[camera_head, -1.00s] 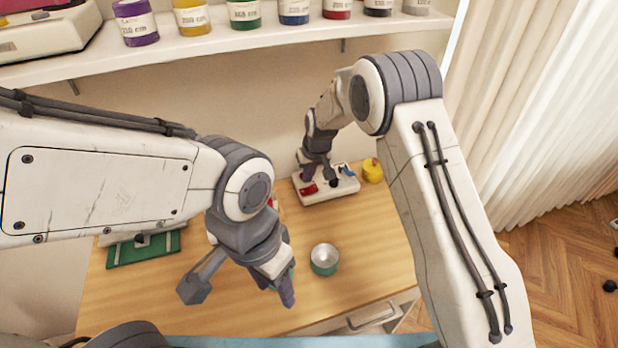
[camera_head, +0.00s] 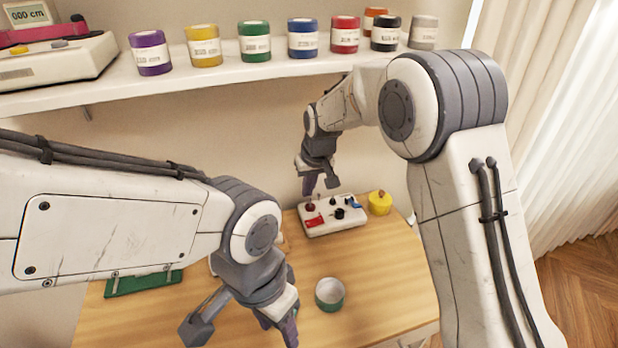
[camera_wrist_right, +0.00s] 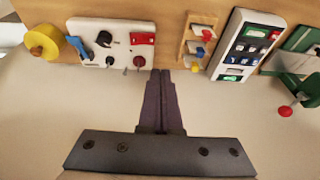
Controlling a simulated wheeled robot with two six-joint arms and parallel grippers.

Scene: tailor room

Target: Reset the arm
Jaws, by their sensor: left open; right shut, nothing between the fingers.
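My right gripper (camera_head: 320,186) hangs above and behind the white control panel (camera_head: 345,226), clear of it. In the right wrist view its two fingers (camera_wrist_right: 160,78) are together with nothing between them. The panel, with red and blue switches and black knobs, also shows at the top of that view (camera_wrist_right: 118,50). My left gripper (camera_head: 284,325) is low over the front of the wooden table (camera_head: 390,280), left of a small green cup with a pale inside (camera_head: 330,294). Its fingers point down and it looks empty; the tips are near the lower picture edge.
A yellow round item (camera_head: 380,203) stands right of the panel. A shelf (camera_head: 110,99) with several coloured jars runs above. The right wrist view shows a wooden rack (camera_wrist_right: 184,55), a keypad device (camera_wrist_right: 246,42) and a green item with a red knob (camera_wrist_right: 290,88). A curtain (camera_head: 575,130) hangs at right.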

